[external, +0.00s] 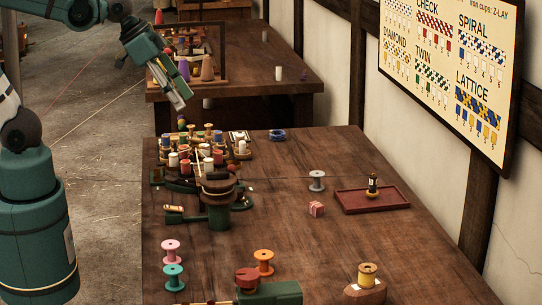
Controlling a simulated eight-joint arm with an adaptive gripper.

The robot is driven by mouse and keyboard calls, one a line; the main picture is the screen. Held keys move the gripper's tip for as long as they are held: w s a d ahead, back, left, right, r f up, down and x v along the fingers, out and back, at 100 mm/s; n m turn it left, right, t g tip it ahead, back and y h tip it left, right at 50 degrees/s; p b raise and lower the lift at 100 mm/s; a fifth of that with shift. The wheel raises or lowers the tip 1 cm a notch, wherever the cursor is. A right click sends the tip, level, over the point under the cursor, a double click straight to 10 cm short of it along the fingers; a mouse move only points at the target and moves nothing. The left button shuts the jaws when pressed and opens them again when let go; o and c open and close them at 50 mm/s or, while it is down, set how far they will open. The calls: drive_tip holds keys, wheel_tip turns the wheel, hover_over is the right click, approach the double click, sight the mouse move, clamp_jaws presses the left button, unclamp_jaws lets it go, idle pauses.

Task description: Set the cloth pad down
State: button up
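My gripper (179,101) hangs at the upper left, tilted down to the right, above the gap between the near and far tables. Its fingers look close together, but the view is too small to show whether they are open or hold anything. A small pink-and-red block-like thing (316,209), perhaps the folded cloth pad, lies on the near table (290,240), well apart from my gripper. I cannot make out any other cloth pad.
A dark red tray (362,203) holds a small dark bottle-like thing (372,186). A grey spool (317,181) stands left of it. Several bobbins crowd a green-based stand (217,212) at the near table's left. Several spools stand along the front.

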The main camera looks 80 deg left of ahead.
drive_tip(key=shift+s+a+f+n+t+y, duration=0.15)
drive_tip(key=shift+s+f+n, duration=0.15)
drive_tip(key=shift+s, duration=0.65)
drive_tip(key=shift+s+a+f+n+t+y, duration=0.1)
drive_tip(key=shift+s+f+n+t, duration=0.2)
drive_tip(key=shift+s, duration=0.65)
drive_tip(key=shift+s+a+f+n+t+y, duration=0.15)
drive_tip(key=shift+s+n, duration=0.25)
drive_tip(key=shift+s, duration=0.55)
